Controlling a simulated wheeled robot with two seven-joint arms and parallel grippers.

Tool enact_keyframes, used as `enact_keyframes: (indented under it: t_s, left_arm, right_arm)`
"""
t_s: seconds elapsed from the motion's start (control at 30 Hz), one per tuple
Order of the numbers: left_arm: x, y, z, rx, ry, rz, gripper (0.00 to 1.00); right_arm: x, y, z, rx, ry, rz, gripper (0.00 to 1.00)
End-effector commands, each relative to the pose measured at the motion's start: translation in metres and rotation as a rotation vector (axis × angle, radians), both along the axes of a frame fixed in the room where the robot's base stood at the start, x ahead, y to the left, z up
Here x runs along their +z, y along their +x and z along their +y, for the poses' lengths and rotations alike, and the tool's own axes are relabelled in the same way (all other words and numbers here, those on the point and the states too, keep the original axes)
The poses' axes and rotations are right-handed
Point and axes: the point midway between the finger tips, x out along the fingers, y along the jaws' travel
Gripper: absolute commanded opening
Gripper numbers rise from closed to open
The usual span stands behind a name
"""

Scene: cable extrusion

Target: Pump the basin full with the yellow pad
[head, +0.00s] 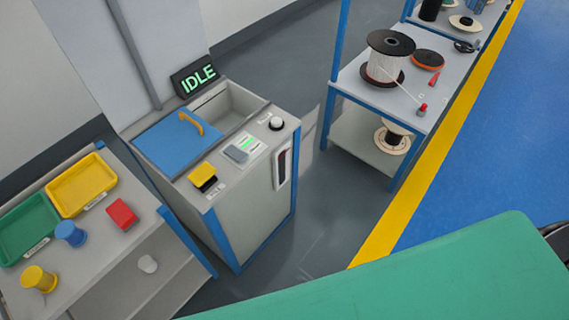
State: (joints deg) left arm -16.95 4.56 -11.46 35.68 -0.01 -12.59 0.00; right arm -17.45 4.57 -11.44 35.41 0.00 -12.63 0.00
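The yellow pad (203,174) sits on a dark base at the front left of the top of a grey cabinet with blue edges (240,215). The basin (237,100) is a grey recess in the back of the cabinet top. A blue lid (165,143) with a yellow handle (193,121) lies over its left part. The inside that shows looks grey, and I cannot make out any liquid. A dark upright gauge slot (283,168) is on the cabinet's right face. A sign (197,76) behind reads IDLE. Neither of my grippers is in view.
A white knob (276,123) and a small panel with a green display (243,147) are on the cabinet top. A left bench holds a yellow tray (103,165), green tray (28,205) and red block (122,213). Spools (390,45) stand on a right shelf. Floor between is clear.

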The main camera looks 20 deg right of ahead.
Motion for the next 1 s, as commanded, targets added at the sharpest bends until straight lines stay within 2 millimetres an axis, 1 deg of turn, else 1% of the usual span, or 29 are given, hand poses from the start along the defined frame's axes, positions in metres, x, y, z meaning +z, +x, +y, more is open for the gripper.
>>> enact_keyframes:
  t_s: [0.23,0.47,0.5,0.57,0.6,0.63,0.67,1.0]
  left_arm:
    - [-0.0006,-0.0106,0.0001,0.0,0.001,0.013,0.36]
    - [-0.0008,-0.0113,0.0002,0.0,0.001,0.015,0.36]
    - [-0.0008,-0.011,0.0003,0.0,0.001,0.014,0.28]
    - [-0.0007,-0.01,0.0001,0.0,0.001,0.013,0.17]
    - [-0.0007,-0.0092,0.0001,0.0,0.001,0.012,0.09]
    - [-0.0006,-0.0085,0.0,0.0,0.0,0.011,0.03]
    - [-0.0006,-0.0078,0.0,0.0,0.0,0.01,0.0]
    - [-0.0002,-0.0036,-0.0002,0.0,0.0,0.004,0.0]
  right_arm:
    - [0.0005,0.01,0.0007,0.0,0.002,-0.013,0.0]
    - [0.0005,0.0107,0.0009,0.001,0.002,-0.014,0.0]
    - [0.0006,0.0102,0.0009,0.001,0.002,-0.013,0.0]
    - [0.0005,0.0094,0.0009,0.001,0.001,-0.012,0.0]
    - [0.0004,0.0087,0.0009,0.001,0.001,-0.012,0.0]
    - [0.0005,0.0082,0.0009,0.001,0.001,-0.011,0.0]
    - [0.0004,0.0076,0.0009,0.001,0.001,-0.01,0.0]
    - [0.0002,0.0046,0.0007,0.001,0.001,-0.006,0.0]
